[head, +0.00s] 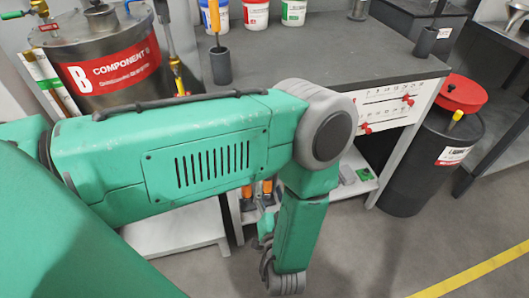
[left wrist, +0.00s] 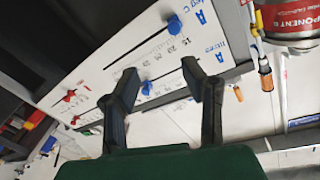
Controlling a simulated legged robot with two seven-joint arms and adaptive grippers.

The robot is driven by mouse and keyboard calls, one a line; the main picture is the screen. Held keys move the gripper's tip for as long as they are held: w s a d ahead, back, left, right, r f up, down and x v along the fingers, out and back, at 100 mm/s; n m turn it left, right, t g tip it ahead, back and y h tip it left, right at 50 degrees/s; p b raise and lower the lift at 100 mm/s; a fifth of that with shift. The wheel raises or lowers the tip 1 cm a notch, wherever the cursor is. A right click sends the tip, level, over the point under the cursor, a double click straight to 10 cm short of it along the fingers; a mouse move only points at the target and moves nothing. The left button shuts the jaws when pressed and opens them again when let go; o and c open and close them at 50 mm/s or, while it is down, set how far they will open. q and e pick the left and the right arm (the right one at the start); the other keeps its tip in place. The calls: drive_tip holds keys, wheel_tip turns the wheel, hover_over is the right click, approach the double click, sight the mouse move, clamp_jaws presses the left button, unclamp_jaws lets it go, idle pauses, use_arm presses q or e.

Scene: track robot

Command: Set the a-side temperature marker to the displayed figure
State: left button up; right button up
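The white marker panel (left wrist: 110,75) hangs on the table front, with printed number scales. In the left wrist view an upper blue marker (left wrist: 173,27) sits near a blue letter A. A lower blue marker (left wrist: 147,88) shows between the fingers of my left gripper (left wrist: 160,76), which is open. I cannot tell its distance from the panel or whether it touches. Row labels are too small to read surely. In the head view my green left arm hides much of the panel (head: 385,108); only red markers show there. The left fingers are not clear in that view. No displayed figure is readable.
A steel drum labelled Component B (head: 112,72) stands at the left. The dark tabletop (head: 290,55) carries several tubs and a cup with an orange-handled tool (head: 219,66). A dark bin with a red lid (head: 440,150) stands right of the table. Floor is clear at lower right.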

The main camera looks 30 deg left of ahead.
use_arm(q)
drive_tip(key=shift+v, duration=1.45)
drive_tip(key=shift+p, duration=0.35)
drive_tip(key=shift+r, duration=0.1)
wheel_tip(320, 180, up, 10)
